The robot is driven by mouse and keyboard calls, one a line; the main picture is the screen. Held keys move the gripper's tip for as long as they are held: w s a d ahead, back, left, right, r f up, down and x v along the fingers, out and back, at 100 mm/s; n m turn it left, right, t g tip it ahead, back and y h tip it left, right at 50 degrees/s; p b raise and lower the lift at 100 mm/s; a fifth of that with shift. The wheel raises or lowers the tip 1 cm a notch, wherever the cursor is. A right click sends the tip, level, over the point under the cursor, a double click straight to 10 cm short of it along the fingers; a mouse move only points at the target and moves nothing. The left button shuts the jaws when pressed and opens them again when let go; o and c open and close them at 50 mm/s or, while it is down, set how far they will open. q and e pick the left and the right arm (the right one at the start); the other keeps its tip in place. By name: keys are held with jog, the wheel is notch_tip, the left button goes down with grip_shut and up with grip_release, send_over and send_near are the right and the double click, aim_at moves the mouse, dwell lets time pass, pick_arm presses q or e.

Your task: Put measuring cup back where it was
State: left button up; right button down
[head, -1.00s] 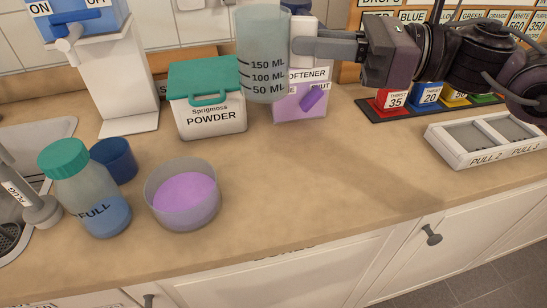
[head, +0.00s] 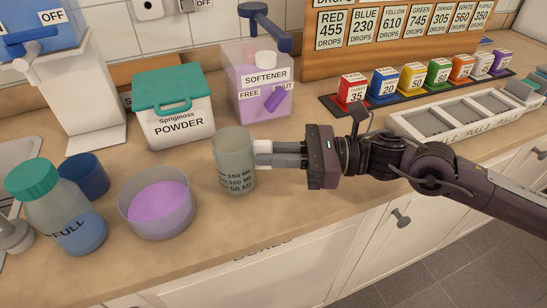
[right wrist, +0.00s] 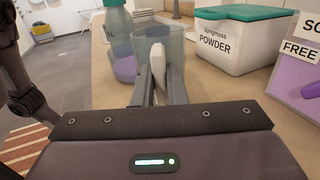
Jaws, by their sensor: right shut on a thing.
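The measuring cup (head: 233,160) is a translucent grey-green beaker with ML marks. It stands upright at the counter's middle, right of the bowl of purple liquid; I cannot tell whether its base touches the counter. My right gripper (head: 262,154) comes from the right and is shut on the cup's side. The right wrist view also shows the cup (right wrist: 153,45) between the fingers (right wrist: 160,75), partly hidden by them. My left gripper is not in view.
The purple bowl (head: 157,203) is just left of the cup. Behind are the Sprigmoss powder box (head: 173,105) and softener dispenser (head: 247,95). A FULL bottle (head: 68,215) and blue cup (head: 85,177) stand left. Dropper blocks (head: 411,78) and a white tray (head: 455,115) are right.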

jog(key=shift+f, duration=0.85)
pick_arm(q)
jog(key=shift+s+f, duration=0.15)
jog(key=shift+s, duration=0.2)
pick_arm(e)
jog(key=c, duration=1.5)
grip_release()
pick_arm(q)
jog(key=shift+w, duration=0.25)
pick_arm(e)
jog(key=shift+o, duration=0.2)
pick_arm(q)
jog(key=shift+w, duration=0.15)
pick_arm(e)
jog(key=shift+d, duration=0.1)
jog(key=shift+d, duration=0.3)
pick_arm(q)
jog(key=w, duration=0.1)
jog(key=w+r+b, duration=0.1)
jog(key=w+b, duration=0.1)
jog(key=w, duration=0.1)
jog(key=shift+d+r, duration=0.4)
pick_arm(e)
jog(key=d, duration=0.7)
jog(key=s+d, duration=0.1)
jog(key=d, duration=0.3)
jog(key=shift+d, duration=0.1)
